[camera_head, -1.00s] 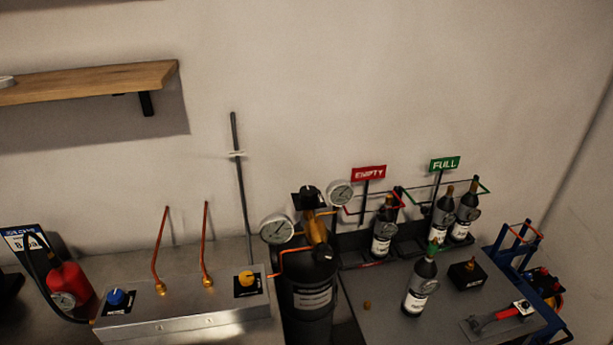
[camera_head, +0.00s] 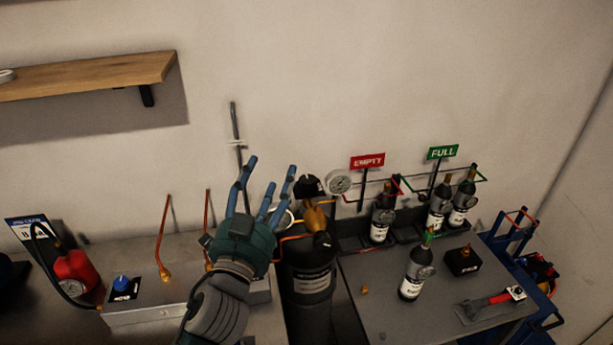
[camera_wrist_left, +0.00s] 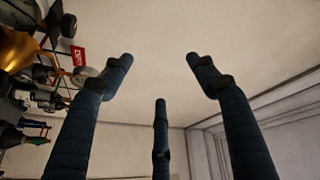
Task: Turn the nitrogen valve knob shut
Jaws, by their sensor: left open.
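A black knob (camera_head: 309,186) tops the brass valve (camera_head: 316,217) on a dark gas cylinder (camera_head: 308,284). A blue knob (camera_head: 121,283) sits on the steel panel box to the left. I cannot read which knob is marked nitrogen. My left gripper (camera_head: 267,184) is open and empty, raised in front of the cylinder's left side, fingers pointing up. Its fingers are spread in the left wrist view (camera_wrist_left: 160,72), where the brass valve (camera_wrist_left: 18,50) shows at the upper left edge. The hand hides the box's yellow knob and most of the left gauge. My right gripper is not in view.
Several bottles stand on the right bench (camera_head: 385,300), near the red EMPTY sign (camera_head: 367,161) and green FULL sign (camera_head: 442,152). Copper pipes (camera_head: 165,240) rise from the steel box (camera_head: 160,315). A gauge (camera_head: 339,182) sits right of the black knob. A shelf (camera_head: 90,77) hangs upper left.

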